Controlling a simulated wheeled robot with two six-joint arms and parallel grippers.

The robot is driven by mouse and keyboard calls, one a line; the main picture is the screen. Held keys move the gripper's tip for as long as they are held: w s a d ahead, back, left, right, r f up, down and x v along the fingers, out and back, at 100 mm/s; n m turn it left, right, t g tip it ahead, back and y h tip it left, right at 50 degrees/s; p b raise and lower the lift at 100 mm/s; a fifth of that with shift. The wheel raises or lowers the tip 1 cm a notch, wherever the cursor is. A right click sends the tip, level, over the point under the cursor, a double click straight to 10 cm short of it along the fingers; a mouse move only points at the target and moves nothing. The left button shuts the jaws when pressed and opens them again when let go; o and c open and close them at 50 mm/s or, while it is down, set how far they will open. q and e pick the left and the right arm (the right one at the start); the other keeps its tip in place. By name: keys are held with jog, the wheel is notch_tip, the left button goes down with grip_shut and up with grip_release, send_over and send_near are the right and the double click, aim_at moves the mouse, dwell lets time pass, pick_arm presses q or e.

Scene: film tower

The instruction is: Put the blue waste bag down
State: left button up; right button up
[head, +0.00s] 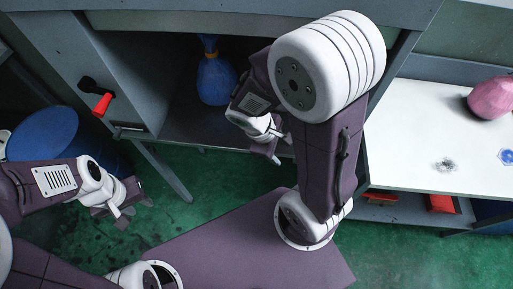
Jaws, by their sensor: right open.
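The blue waste bag (215,82) is round with a tied neck pointing up. It is inside the open grey compartment, apparently resting on the compartment floor (190,128). My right gripper (265,158) is open and empty at the front edge of the compartment, to the right of and nearer than the bag, not touching it. My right arm covers the right part of the opening. My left gripper (133,214) is over the green floor at the left, away from the bag. It looks open and empty.
A blue drum (43,132) stands at the left. A red-tipped handle (102,103) sticks out of the compartment's left side. A white table (410,150) at the right bears a pink bag (492,98). Red items (440,203) lie on a shelf below it.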

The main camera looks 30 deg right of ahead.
jog(key=w+a+r+m+t+y+p, duration=0.1)
jog(key=w+a+r+m+y+p, duration=0.1)
jog(key=a+r+m+y+p, duration=0.2)
jog(key=a+m, duration=0.2)
jog(key=m, duration=0.2)
jog(key=shift+m+t+y, duration=0.3)
jog(key=shift+m+t, duration=0.1)
jog(key=shift+r, duration=0.1)
dwell(0.6)
